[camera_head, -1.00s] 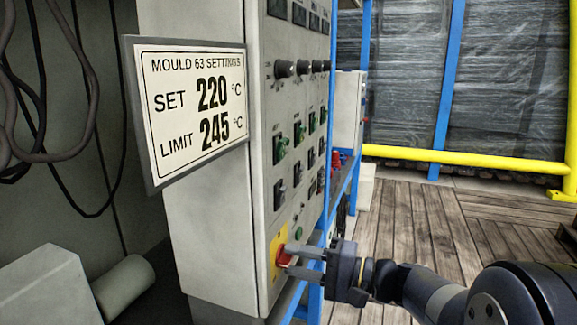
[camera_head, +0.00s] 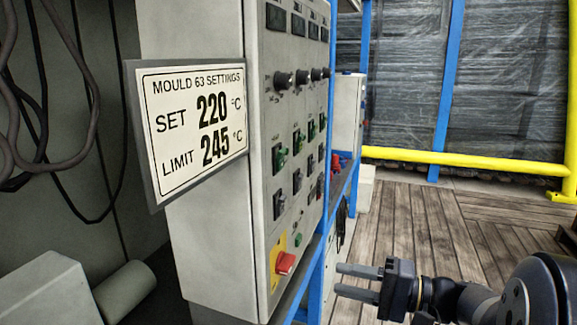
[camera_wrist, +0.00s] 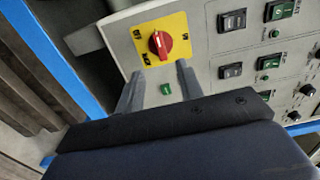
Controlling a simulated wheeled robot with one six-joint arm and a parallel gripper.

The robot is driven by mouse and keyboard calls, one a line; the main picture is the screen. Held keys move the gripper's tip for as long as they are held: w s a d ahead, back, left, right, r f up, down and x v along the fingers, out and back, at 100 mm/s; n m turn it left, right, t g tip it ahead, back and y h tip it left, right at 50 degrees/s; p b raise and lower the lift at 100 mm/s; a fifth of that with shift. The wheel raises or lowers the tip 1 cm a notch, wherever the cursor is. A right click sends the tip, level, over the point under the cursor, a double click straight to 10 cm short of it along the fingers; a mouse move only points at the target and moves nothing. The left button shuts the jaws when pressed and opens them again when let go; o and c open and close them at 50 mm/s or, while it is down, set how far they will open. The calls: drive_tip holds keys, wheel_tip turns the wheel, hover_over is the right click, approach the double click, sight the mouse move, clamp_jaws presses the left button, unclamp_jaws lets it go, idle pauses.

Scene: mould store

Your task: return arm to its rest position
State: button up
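My gripper (camera_head: 357,282) is at the lower right of the head view, to the right of the grey control cabinet (camera_head: 212,215) and apart from it. Its two fingers are spread with a gap between them and nothing in it. In the wrist view the gripper (camera_wrist: 158,78) also shows open fingers. The red rotary switch (camera_head: 286,262) on its yellow plate is low on the cabinet panel. In the wrist view the red switch (camera_wrist: 160,43) lies beyond the fingertips, untouched.
A sign (camera_head: 195,125) on the cabinet reads SET 220 °C, LIMIT 245 °C. Black knobs and green switches line the panel. A blue frame (camera_head: 345,200) runs beside it. A yellow rail (camera_head: 460,158) crosses behind open wooden floor (camera_head: 420,220). Cables hang at the left.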

sight(291, 266)
drive_tip(key=b+x, duration=0.1)
drive_tip(key=x, duration=0.9)
drive_tip(key=shift+a+r, duration=0.1)
drive_tip(key=shift+r, duration=0.05)
drive_tip(key=shift+r+m+p, duration=0.1)
drive_tip(key=shift+m+p, duration=0.6)
drive_tip(key=shift+p, duration=0.35)
drive_tip(key=m+p, duration=0.4)
drive_tip(key=p, duration=0.3)
drive_tip(key=shift+m+p, duration=1)
drive_tip(key=shift+p, duration=0.2)
